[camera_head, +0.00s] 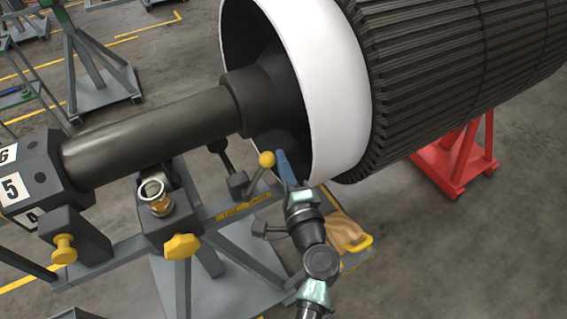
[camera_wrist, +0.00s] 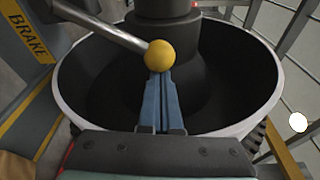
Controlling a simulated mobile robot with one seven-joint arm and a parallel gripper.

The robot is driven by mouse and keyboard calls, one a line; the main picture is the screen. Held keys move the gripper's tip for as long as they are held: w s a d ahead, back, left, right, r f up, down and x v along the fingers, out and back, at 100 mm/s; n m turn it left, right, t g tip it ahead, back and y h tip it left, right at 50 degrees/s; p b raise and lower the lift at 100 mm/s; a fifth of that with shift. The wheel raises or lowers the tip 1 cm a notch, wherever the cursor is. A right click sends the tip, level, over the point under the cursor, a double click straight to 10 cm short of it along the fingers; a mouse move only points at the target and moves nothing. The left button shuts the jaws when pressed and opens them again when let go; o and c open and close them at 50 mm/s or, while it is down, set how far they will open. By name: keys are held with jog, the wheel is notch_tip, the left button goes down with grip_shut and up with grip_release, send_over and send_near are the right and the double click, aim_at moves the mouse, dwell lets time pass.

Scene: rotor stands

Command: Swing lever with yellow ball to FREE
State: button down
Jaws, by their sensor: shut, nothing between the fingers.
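The lever with the yellow ball (camera_head: 267,159) stands on the stand's frame beside the shaft, its pale rod tilted up toward the rotor's white end ring. In the wrist view the yellow ball (camera_wrist: 159,55) sits at the tips of my gripper (camera_wrist: 160,82), and its rod runs to the upper left. My gripper (camera_head: 283,158) has blue fingers, closed together and empty, just right of the ball. Whether they touch the ball I cannot tell. A yellow label plate (camera_head: 243,206) lies below the lever; in the wrist view the label (camera_wrist: 27,35) reads BRAKE. No FREE wording is legible.
The rotor's white ring (camera_head: 335,90) rises close behind my gripper. The dark shaft (camera_head: 150,140) runs left to a numbered block (camera_head: 30,180). Yellow knobs (camera_head: 182,246) sit on the stand at lower left. A red stand (camera_head: 455,160) is at right. Open floor lies at lower right.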

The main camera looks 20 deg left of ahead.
jog(key=shift+s+a+r+n+t+b, duration=0.2)
jog(key=shift+s+a+n+b, duration=0.25)
jog(key=shift+b, duration=0.3)
jog(key=shift+s+a+r+n+t+b, duration=0.1)
jog(key=shift+s+a+r+n+b, duration=0.2)
jog(key=shift+n+b, duration=0.35)
jog(key=s+a+n+y+b, duration=0.3)
jog(key=s+a+n+b, duration=0.4)
jog(key=n+b, duration=0.5)
jog(key=s+b, duration=0.2)
jog(key=b, duration=0.2)
jog(key=shift+s+r+b, duration=0.3)
jog(key=shift+r, duration=0.1)
jog(key=shift+a, duration=0.15)
jog(key=shift+s+f, duration=0.1)
